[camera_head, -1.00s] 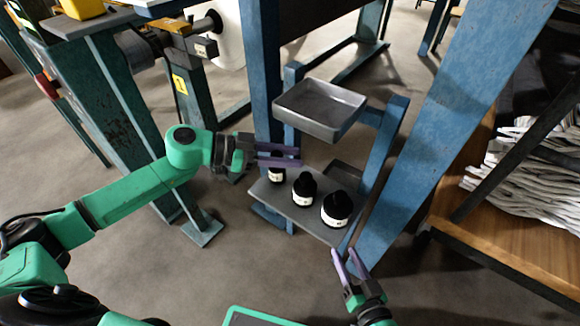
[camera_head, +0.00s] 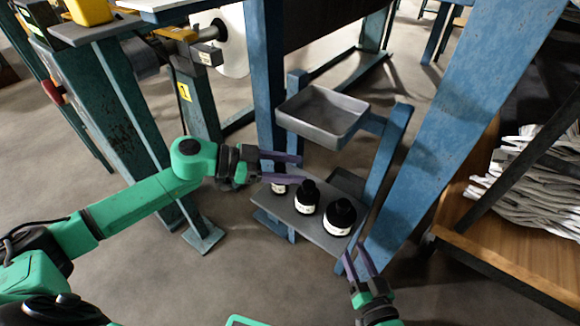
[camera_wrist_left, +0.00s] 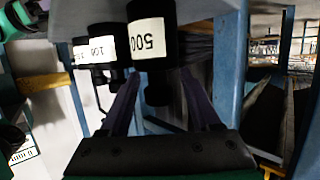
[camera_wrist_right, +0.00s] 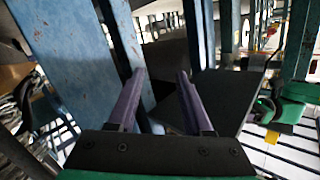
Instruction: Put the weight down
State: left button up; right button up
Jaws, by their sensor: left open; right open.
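Three black weights with white labels stand upright on a grey lower shelf (camera_head: 318,233): a left one (camera_head: 279,188) partly hidden by my left gripper, a middle one (camera_head: 306,198) and a larger right one (camera_head: 340,217). My left gripper (camera_head: 303,169) is open above and beside the left and middle weights. The left wrist view, upside down, shows a weight labelled 500 (camera_wrist_left: 150,40) in front of the open fingers, and one labelled 100 (camera_wrist_left: 102,47) beside it. I cannot tell whether the fingers touch any weight. My right gripper (camera_head: 353,252) is open and empty at the shelf's front right.
A grey tray (camera_head: 322,116) sits above the weights on the blue frame. A thick blue post (camera_head: 450,110) slants up on the right, close to my right gripper. The floor in front is clear.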

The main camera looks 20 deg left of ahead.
aim_at(278, 167)
pick_arm(q)
jog(key=shift+a+r, duration=0.1)
jog(key=shift+a, duration=0.05)
jog(key=shift+s+a+r, duration=0.1)
jog(key=shift+s+a, duration=0.1)
jog(key=shift+a, duration=0.05)
jog(key=shift+p+v, duration=0.4)
jog(key=shift+v, duration=0.7)
jog(key=p+v, duration=0.1)
jog(key=v, duration=0.1)
jog(key=shift+s+a+r, duration=0.1)
jog(key=shift+a, duration=0.15)
pick_arm(e)
jog(key=s+f+g, duration=0.3)
jog(key=s+f, duration=0.3)
jog(key=f, duration=0.1)
pick_arm(q)
jog(key=shift+p+v, duration=0.7)
jog(key=shift+v, duration=0.45)
jog(key=p+v, duration=0.3)
jog(key=v, duration=0.1)
jog(key=shift+p, duration=0.4)
pick_arm(e)
notch_tip(278, 167, up, 7)
jog(key=g, duration=0.1)
jog(key=shift+s+f+h, duration=0.15)
jog(key=shift+s+h, duration=0.05)
jog(key=shift+h, duration=0.1)
